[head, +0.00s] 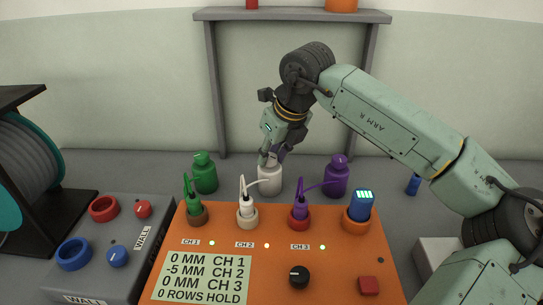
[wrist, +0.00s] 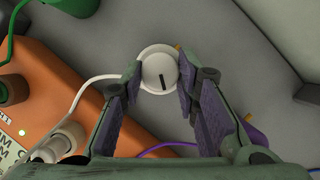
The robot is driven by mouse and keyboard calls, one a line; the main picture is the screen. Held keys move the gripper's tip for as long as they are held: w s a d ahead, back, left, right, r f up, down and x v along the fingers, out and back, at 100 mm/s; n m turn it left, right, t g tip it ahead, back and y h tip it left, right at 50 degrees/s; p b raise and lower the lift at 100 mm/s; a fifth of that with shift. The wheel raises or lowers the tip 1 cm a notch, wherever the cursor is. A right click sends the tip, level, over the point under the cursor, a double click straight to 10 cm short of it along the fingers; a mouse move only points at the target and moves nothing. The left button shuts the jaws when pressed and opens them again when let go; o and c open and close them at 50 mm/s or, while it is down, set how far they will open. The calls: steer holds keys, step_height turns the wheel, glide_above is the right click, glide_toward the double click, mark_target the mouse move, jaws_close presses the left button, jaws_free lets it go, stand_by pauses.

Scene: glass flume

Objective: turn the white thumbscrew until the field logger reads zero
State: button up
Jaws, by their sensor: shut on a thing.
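The white thumbscrew (wrist: 157,66) is a round cap with a dark index line, seen from above in the wrist view. It tops the white bottle-shaped unit (head: 269,182) behind the orange field logger (head: 335,262) in the head view. My gripper (head: 271,157) comes down on it from above and is shut on it, one finger on each side in the wrist view (wrist: 158,76). The logger's panel (head: 205,278) reads 0 MM CH 1, -5 MM CH 2, 0 MM CH 3 and 0 ROWS HOLD. My fingers hide part of the thumbscrew in the head view.
A green unit (head: 204,174) and a purple unit (head: 336,178) stand on either side. Cables run from the units to plugs on the logger, the white one (head: 247,206) at CH 2.

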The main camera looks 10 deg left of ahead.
steer(key=n+g, duration=0.1)
steer(key=n, duration=0.1)
steer(key=n+g+y, duration=0.1)
steer(key=n, duration=0.2)
steer(key=shift+w, duration=0.15)
steer(key=shift+n, duration=0.4)
steer(key=o, duration=1.2)
steer(key=shift+c, duration=0.2)
steer(key=shift+d, duration=0.1)
steer(key=v, duration=1.2)
